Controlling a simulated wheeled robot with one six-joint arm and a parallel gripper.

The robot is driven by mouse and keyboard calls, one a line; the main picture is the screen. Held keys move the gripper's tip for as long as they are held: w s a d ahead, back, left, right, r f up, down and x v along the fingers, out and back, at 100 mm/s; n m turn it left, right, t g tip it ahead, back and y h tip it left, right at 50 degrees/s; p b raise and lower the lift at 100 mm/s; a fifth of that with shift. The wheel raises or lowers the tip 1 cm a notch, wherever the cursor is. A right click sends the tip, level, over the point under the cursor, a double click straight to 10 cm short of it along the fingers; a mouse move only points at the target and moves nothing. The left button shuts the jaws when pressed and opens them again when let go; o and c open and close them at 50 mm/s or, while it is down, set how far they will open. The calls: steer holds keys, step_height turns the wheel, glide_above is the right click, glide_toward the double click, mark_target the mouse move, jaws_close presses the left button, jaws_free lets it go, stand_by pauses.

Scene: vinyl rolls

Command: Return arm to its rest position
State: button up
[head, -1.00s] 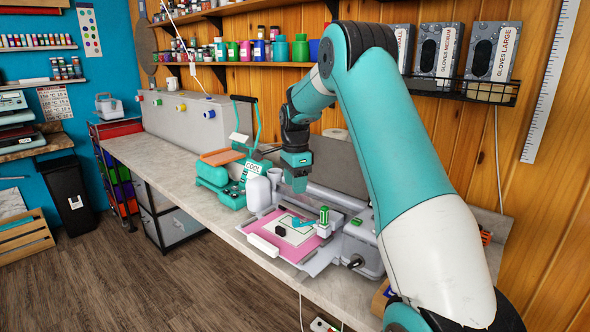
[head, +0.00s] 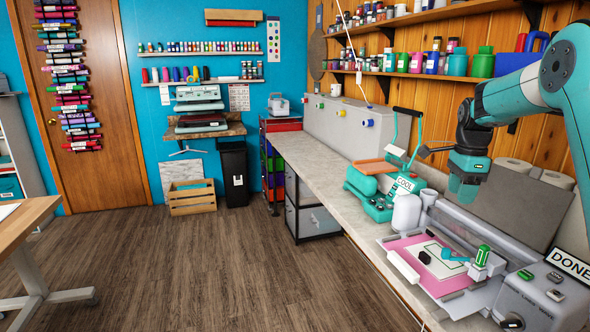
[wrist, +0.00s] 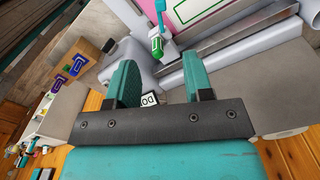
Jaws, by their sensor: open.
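My gripper (head: 463,187) hangs from my teal arm at the right of the head view, above the back of the workbench. It points down and stands apart from the things below it. In the wrist view its two teal fingers (wrist: 160,85) are spread with nothing between them. Below it is a grey machine (head: 545,297) with a "DONE" sign and a pink mat (head: 432,262) on its bed. A green-capped tool (head: 482,256) stands at the mat's right side; it also shows in the wrist view (wrist: 157,45).
A teal press (head: 375,205) with a "COOL" sign and white bottles (head: 406,213) stand left of the gripper on the bench (head: 310,178). Shelves of jars (head: 430,62) run along the wooden wall behind. The wooden floor (head: 220,265) to the left is mostly clear.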

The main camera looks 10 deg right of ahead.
steer(key=s+a+r+n+y, duration=0.15)
steer(key=s+a+n, duration=0.25)
steer(key=a+n, duration=0.5)
steer(key=s+a+r+n, duration=0.2)
steer(key=s+a+n, duration=0.25)
steer(key=a, duration=0.95)
steer(key=s+a+n+y, duration=0.1)
steer(key=s+a+n, duration=0.6)
steer(key=s, duration=0.3)
steer(key=s+a+f+n+y, duration=0.1)
steer(key=s+a+n, duration=0.6)
steer(key=s+n, duration=0.2)
steer(key=shift+s+a+f+y, duration=0.25)
steer(key=shift+s+a+y, duration=0.15)
steer(key=shift+s, duration=0.65)
steer(key=shift+c, duration=0.4)
